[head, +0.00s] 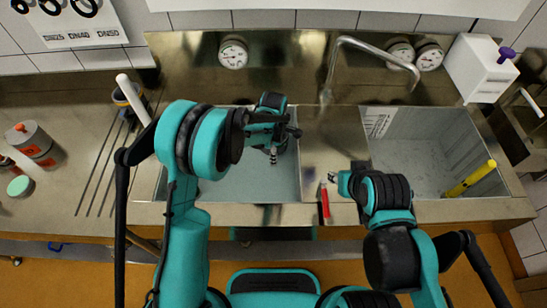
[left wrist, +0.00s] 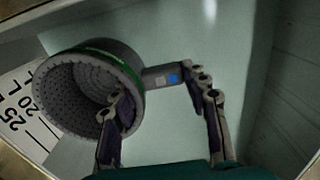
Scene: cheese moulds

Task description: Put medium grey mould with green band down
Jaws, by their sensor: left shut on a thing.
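In the left wrist view the grey mould with a green band (left wrist: 75,90) lies tilted on its side, its dotted hollow opening facing the lower left. A short grey tab with a blue square (left wrist: 163,76) sticks out from it towards the right finger. My left gripper (left wrist: 160,105) is shut on the mould, with one finger overlapping its rim and the other by the tab's end. In the head view my left gripper (head: 272,152) reaches down into the left basin (head: 230,188); the mould is hidden there. I cannot tell whether it touches the basin floor. My right gripper (head: 335,178) is above the strip between basins.
A red pen-like thing (head: 325,203) lies on the strip by my right gripper. The right basin (head: 420,160) holds a yellow tube (head: 470,180). A tap (head: 365,50) stands behind. Orange-banded containers (head: 30,142) stand on the left counter. A litre scale (left wrist: 22,105) marks the basin wall.

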